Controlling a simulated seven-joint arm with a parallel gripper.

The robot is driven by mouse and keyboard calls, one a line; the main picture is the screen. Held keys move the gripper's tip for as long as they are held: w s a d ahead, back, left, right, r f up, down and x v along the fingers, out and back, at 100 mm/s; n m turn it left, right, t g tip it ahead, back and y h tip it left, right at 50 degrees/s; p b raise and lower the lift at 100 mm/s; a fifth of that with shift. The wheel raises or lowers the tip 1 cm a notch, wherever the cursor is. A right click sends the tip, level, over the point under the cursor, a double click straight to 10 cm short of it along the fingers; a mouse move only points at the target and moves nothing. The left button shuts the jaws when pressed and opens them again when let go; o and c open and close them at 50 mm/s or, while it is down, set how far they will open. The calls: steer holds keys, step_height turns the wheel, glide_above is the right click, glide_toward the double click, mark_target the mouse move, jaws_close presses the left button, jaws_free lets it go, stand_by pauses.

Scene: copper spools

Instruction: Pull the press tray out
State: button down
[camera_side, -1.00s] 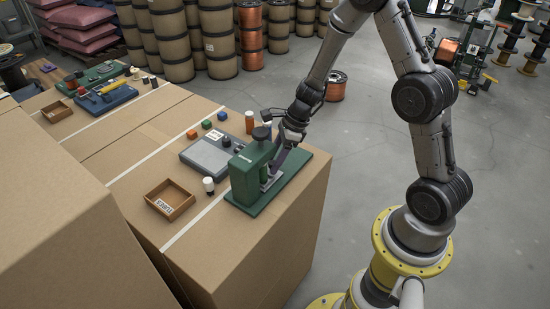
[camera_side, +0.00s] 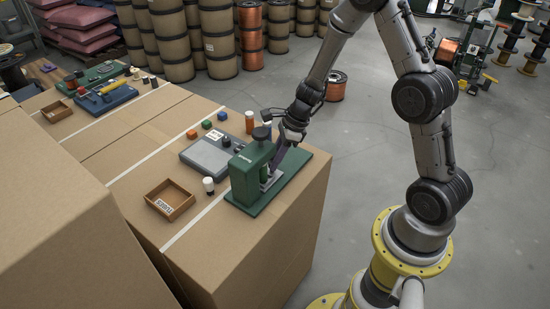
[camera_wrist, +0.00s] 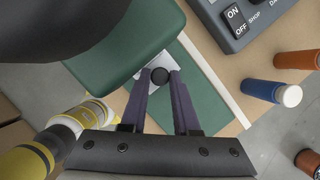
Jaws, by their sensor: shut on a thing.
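The green press (camera_side: 248,176) stands on its green base plate (camera_side: 298,168) near the right corner of the cardboard-topped bench. In the wrist view, the press head (camera_wrist: 125,45) covers part of a pale grey tray (camera_wrist: 147,66) that has a round black knob (camera_wrist: 160,75). My gripper (camera_wrist: 161,80) has its two dark fingers on either side of this knob, shut on it. In the side view my gripper (camera_side: 270,174) reaches down at the right side of the press. The far part of the tray is hidden under the press head.
A grey ON/OFF panel (camera_side: 208,156) lies behind the press. An orange cylinder (camera_side: 249,122) and a blue one (camera_wrist: 272,91) stand near it. The right part of the base plate is clear.

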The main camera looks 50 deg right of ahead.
stand_by(0.8)
steer(key=d, duration=1.2)
steer(key=shift+w+d, duration=0.1)
steer(key=shift+d, duration=0.2)
steer(key=c, duration=0.7)
jaws_free()
steer(key=shift+o, duration=0.2)
steer(key=shift+r, duration=0.15)
steer(key=v, duration=1.3)
steer(key=shift+r, duration=0.3)
